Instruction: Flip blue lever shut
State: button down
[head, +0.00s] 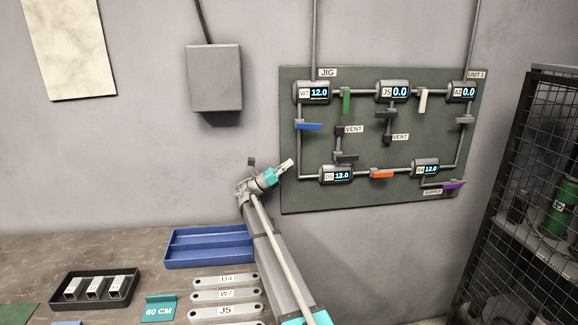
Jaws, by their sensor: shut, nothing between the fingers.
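The blue lever (310,126) is on the left vertical pipe of the dark green wall panel (350,203), below the W7 display (313,92), which reads 12.0. The lever lies about level, crosswise to its pipe, with its free end to the right. My gripper (289,163) is shut and empty. It shows below and left of the lever, near the panel's left edge, and appears apart from it. The fingertips are small in this view, and their distance from the wall cannot be told.
Other levers on the panel are green (346,102), white (423,101), orange (383,174) and purple (454,184). A grey wall box (214,78) is at upper left. The bench holds a blue tray (210,262) and a black tray (60,297). A mesh cage (520,180) stands right.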

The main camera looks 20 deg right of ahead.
aim_at(311, 136)
jog(key=shift+f, duration=0.15)
jog(key=shift+a+f+h+b, duration=0.2)
jog(key=shift+h+b, duration=0.1)
jog(key=shift+b, duration=0.5)
jog(key=shift+d+r, duration=0.1)
jog(key=shift+r, duration=0.1)
jog(key=p+x, duration=0.7)
jog(key=x, duration=0.3)
jog(key=shift+r, duration=0.25)
notch_tip(311, 136, up, 3)
jog(key=p, duration=0.3)
jog(key=shift+d, duration=0.15)
jog(key=shift+r, duration=0.25)
